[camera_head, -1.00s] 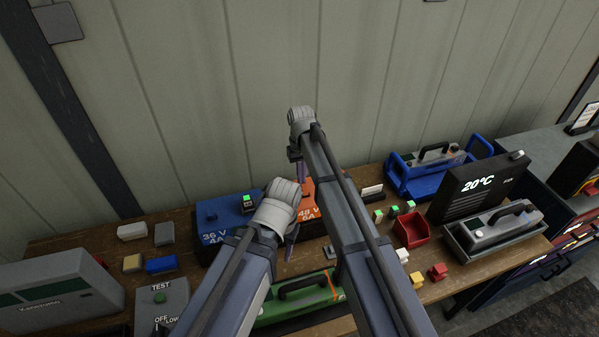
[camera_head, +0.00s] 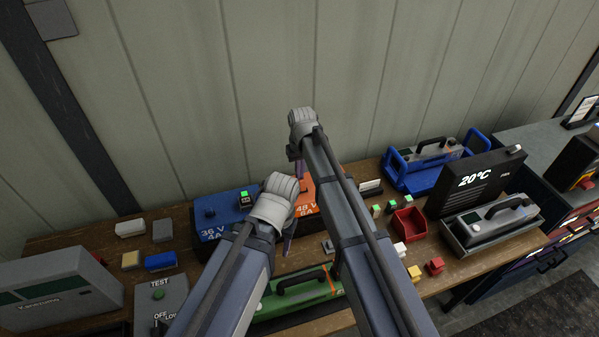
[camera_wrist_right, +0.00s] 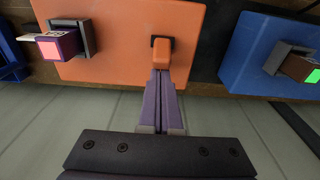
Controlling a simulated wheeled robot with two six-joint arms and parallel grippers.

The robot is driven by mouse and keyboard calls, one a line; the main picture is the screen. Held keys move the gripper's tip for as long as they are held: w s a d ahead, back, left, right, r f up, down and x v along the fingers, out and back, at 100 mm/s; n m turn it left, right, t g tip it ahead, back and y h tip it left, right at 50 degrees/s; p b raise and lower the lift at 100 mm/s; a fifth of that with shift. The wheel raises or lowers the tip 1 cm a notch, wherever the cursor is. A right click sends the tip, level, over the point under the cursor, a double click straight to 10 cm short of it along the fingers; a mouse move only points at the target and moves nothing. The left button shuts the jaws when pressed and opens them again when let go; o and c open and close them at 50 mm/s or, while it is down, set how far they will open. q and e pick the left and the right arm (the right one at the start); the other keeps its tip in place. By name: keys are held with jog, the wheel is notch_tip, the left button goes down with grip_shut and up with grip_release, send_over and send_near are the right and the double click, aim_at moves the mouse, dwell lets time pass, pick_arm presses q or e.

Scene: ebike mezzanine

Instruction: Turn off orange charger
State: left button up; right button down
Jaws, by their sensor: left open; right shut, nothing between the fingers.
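The orange charger (camera_head: 305,189) stands on the bench, mostly hidden behind my arms in the head view; its "48 V 6A" label shows. In the right wrist view, the orange charger (camera_wrist_right: 120,22) shows an orange switch lever (camera_wrist_right: 160,56) in a dark slot. A block with a pink-red lit face (camera_wrist_right: 50,49) sits in a grey holder at its left. My right gripper (camera_wrist_right: 166,74) is shut and empty, its purple fingertips at the lever's end; I cannot tell whether they touch. My left gripper (camera_head: 288,245) is open, below and in front of the orange charger, partly hidden.
A blue charger (camera_head: 212,215) marked 36 V 4A stands left of the orange one. A green case (camera_head: 318,291) lies in front. A red bin (camera_head: 409,226) and small blocks are at the right. The wall (camera_head: 230,90) is close behind.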

aim_at(302, 180)
jog(key=shift+s, duration=0.2)
jog(key=shift+s+d+r+t, duration=0.2)
jog(key=shift+s+t, duration=0.25)
jog(key=shift+t, duration=0.25)
jog(key=shift+s+d+t+y+b, duration=0.15)
jog(key=shift+s+t+y+b, duration=0.3)
jog(key=shift+t, duration=0.25)
jog(key=shift+s+d+t+y+b, duration=0.15)
jog(key=shift+s+t+y+b, duration=0.3)
jog(key=shift+t+b, duration=0.6)
jog(key=shift+s+r+t+b, duration=0.1)
jog(key=shift+s+t+b, duration=0.2)
jog(key=shift+t, duration=0.15)
jog(key=shift+w+r, duration=0.1)
jog(key=shift+w, duration=0.1)
jog(key=shift+r+p, duration=0.85)
jog(key=shift+p, duration=0.1)
